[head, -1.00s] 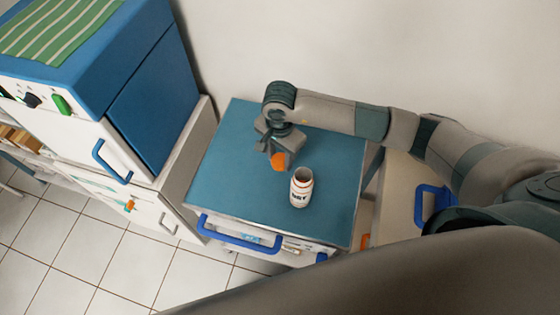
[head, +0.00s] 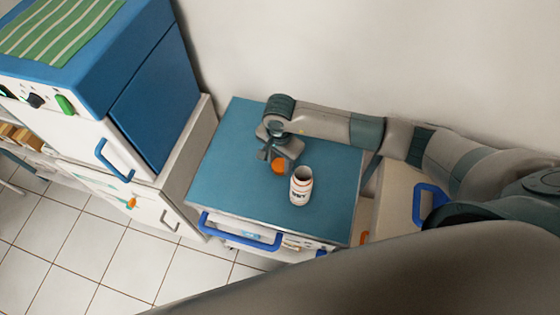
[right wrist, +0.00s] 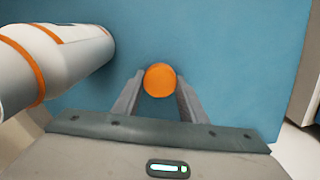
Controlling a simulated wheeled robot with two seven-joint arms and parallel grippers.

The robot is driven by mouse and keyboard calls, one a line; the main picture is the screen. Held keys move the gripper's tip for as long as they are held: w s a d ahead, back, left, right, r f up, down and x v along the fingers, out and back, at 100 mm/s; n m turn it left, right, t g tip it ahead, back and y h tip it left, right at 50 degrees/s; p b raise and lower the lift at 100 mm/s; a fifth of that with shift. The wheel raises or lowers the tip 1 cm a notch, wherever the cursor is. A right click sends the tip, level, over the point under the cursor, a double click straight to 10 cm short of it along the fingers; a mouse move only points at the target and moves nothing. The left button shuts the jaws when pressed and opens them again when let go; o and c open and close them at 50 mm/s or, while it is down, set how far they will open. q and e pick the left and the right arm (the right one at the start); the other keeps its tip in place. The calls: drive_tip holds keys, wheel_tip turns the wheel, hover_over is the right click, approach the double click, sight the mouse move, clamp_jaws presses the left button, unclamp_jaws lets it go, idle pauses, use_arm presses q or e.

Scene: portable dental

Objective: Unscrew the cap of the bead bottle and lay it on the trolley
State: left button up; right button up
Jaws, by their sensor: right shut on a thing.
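The bead bottle (head: 301,187) is white with dark lettering and stands upright and open-topped on the blue top of the trolley (head: 235,165). In the right wrist view the bottle (right wrist: 55,55) shows at the left, with orange bands. The orange cap (head: 279,167) is off the bottle, just to its left in the head view. My right gripper (head: 280,161) points down and is shut on the cap, which also shows between its fingers in the right wrist view (right wrist: 160,80). I cannot tell whether the cap touches the trolley top. My left gripper is not in view.
The trolley's left and front top is clear. A blue handle (head: 240,232) runs along its front. A white cabinet (head: 140,205) with a blue box (head: 155,95) on it stands to the left. A wall is behind.

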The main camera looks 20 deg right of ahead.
sight(280, 164)
drive_tip(key=o, duration=1.2)
drive_tip(key=shift+c, duration=0.2)
drive_tip(key=shift+r, duration=0.25)
wheel_tip(280, 164, up, 12)
drive_tip(key=b, duration=0.4)
